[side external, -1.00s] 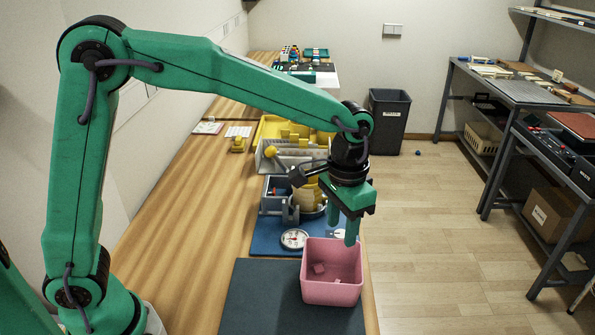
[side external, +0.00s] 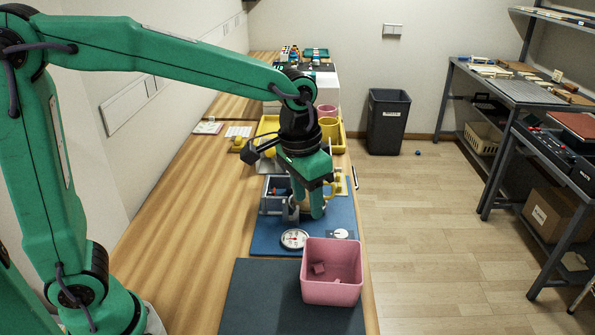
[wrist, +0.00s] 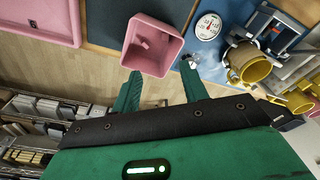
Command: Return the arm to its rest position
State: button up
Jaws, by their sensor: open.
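My gripper (side external: 311,208) hangs fingers-down above the blue mat, behind the pink bin, with nothing between its fingers. In the wrist view my gripper (wrist: 163,88) shows two green fingers spread apart. The square pink bin (side external: 332,292) stands in front of it and holds small pink pieces; the bin (wrist: 150,62) also shows beyond the fingers in the wrist view. The grey press (side external: 274,200) stands on the blue mat, partly hidden by my gripper. A yellow mug (wrist: 250,66) is at the press in the wrist view.
A round dial (side external: 294,239) lies on the blue mat (side external: 262,232). A yellow tray (side external: 262,128) with yellow mugs stands farther back. A dark mat (side external: 262,298) is in front. The wooden table is clear at left. A black waste bin (side external: 387,122) stands on the floor.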

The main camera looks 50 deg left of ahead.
jog(key=s+a+r+n+t, duration=0.2)
jog(key=s+a+t, duration=0.2)
jog(key=s+a, duration=0.8)
jog(key=shift+s+r+n, duration=0.3)
jog(key=shift+s+r, duration=0.1)
jog(key=shift+s, duration=1.1)
jog(key=shift+o, duration=0.3)
